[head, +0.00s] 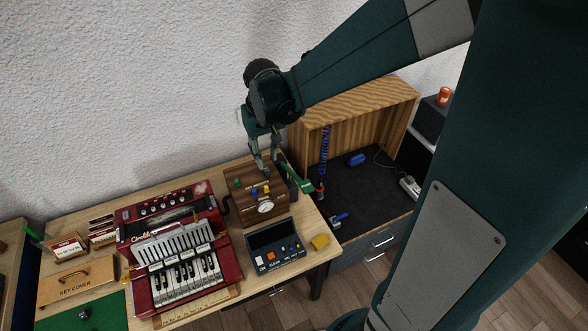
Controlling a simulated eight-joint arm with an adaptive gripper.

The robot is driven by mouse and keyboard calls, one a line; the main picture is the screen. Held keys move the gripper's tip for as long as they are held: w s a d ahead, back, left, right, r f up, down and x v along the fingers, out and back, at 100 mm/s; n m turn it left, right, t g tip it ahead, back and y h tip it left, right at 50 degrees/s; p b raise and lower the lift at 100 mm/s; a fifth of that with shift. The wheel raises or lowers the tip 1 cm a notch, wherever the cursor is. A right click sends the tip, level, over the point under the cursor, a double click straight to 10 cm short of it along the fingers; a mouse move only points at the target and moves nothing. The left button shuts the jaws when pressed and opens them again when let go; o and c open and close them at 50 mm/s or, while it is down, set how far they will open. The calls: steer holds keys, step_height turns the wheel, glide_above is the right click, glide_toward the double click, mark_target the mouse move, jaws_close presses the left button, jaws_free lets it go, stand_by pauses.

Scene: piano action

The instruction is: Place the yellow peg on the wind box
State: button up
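The wooden box with a round white dial, which looks like the wind box (282,206), stands on the bench in the middle of the head view. A small yellow peg (266,189) shows at its top, near a blue peg (254,191) and a green peg (238,183). My gripper (267,173) points down over the back of this box, with its fingertips just above the yellow peg. At this size I cannot tell whether the fingers touch the peg or how far apart they are.
A red accordion-like keyboard (181,246) stands left of the box. A green-handled tool (298,178) and an open wooden cabinet (350,115) are at the right.

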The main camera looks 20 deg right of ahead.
steer(key=s+r+t, duration=0.3)
steer(key=s+r, duration=0.3)
steer(key=s, duration=0.4)
steer(key=s+r+t, duration=0.2)
steer(key=s+r, duration=0.5)
steer(key=s, duration=0.3)
steer(key=shift+d+t, duration=0.3)
steer(key=shift+t, duration=0.1)
steer(key=shift+f, duration=0.1)
